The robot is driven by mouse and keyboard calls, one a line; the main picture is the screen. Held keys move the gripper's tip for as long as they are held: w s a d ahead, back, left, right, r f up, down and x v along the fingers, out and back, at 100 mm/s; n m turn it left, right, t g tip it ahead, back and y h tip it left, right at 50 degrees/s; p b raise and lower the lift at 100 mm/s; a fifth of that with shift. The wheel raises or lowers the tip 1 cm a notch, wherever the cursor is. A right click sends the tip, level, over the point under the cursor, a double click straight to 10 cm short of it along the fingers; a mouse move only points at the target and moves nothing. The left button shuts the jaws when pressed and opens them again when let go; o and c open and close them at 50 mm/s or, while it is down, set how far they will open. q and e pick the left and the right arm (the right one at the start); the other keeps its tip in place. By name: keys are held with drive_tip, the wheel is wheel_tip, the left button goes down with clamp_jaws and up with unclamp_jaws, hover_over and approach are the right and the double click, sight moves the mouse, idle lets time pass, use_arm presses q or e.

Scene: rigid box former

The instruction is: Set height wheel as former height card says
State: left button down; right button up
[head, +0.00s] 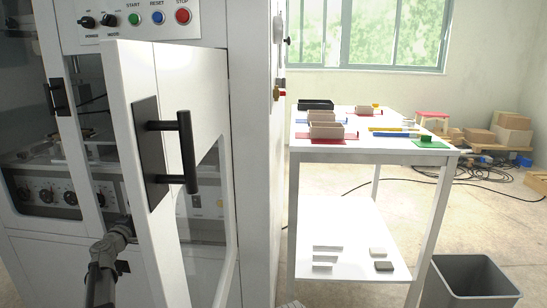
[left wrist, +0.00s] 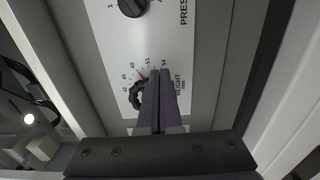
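The height wheel (left wrist: 134,92) is a dark, knobbed dial on a white panel marked HEIGHT mm in the left wrist view. A small red mark shows at its upper edge, among tilted scale numbers; the exact setting is too small to read surely. My left gripper (left wrist: 160,72) has its two dark fingers together in front of the panel, just right of the wheel and covering part of it. Nothing shows between them; contact with the wheel cannot be told. In the head view my left arm reaches in behind the open door. I cannot make out a height card. My right gripper is not in view.
A PRESS dial (left wrist: 132,5) sits above the wheel. The open white door (head: 170,80) with a black handle (head: 188,152) stands close beside my left arm. A white table (head: 305,152) with trays and coloured mats stands right, near a grey bin (head: 470,282).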

use_arm(q)
drive_tip(key=shift+s+d, duration=0.15)
drive_tip(key=shift+d, duration=0.05)
drive_tip(key=shift+s, duration=0.6)
drive_tip(key=shift+s+a, duration=0.15)
drive_tip(key=shift+s, duration=2.1)
